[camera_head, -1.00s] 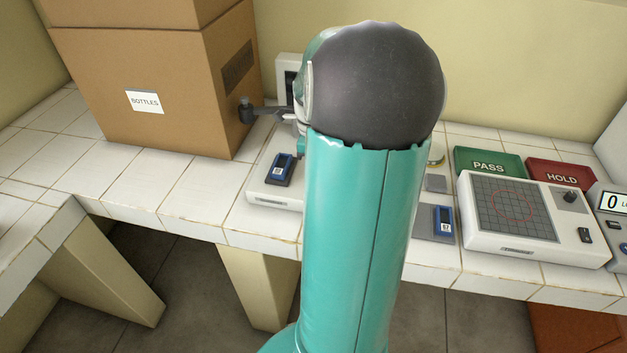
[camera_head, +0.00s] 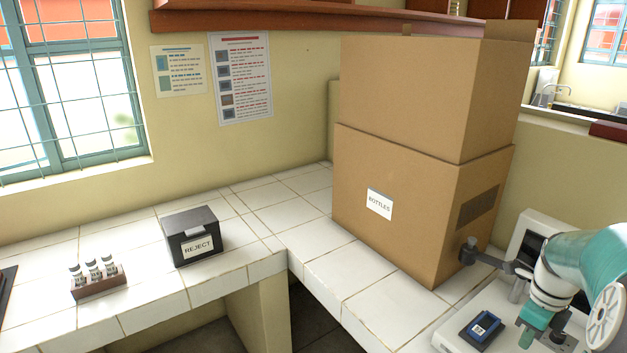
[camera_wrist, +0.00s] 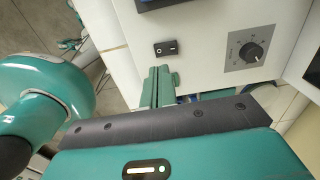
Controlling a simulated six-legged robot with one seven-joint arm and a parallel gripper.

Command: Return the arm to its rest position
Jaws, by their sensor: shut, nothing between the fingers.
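My teal and white arm enters at the right edge of the head view, with its gripper (camera_head: 531,332) pointing down over the white instrument at the lower right. In the wrist view the gripper's teal fingers (camera_wrist: 157,84) are together with nothing between them. They lie in front of a white panel with a black switch (camera_wrist: 165,47) and a dial (camera_wrist: 250,53). Whether the fingers touch the panel cannot be told.
A tall BOTTLES carton (camera_head: 410,205) stands left of my arm, close to a dark jointed bracket (camera_head: 485,258). A blue-framed device (camera_head: 480,328) lies on the white instrument. A REJECT box (camera_head: 194,236) and a vial rack (camera_head: 98,283) stand on the left counter. Tiles between are clear.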

